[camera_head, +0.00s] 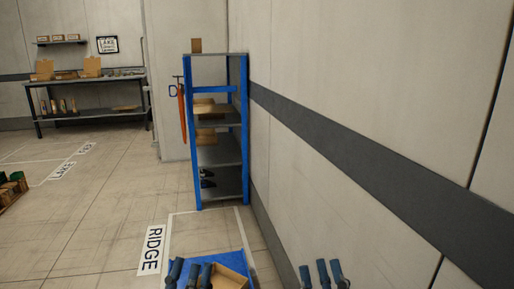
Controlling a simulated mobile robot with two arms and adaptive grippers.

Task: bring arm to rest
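My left gripper (190,272) shows at the bottom edge as several dark blue fingers pointing up. Its fingers stand apart with nothing visible between them, so it looks open. It is in front of a blue surface (207,257) and beside an open brown box (238,265); I cannot tell whether it touches either. My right gripper (322,272) is at the bottom edge, farther right, in front of the wall. Its fingers are also spread apart and empty. Both arms and the gripper bodies are below the frame.
A blue shelf rack (246,125) with boxes stands ahead against the right wall (370,110). A workbench (85,80) stands at the back left. A low crate of items (12,188) is at the left edge. The tiled floor (100,205) between is clear, with painted markings.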

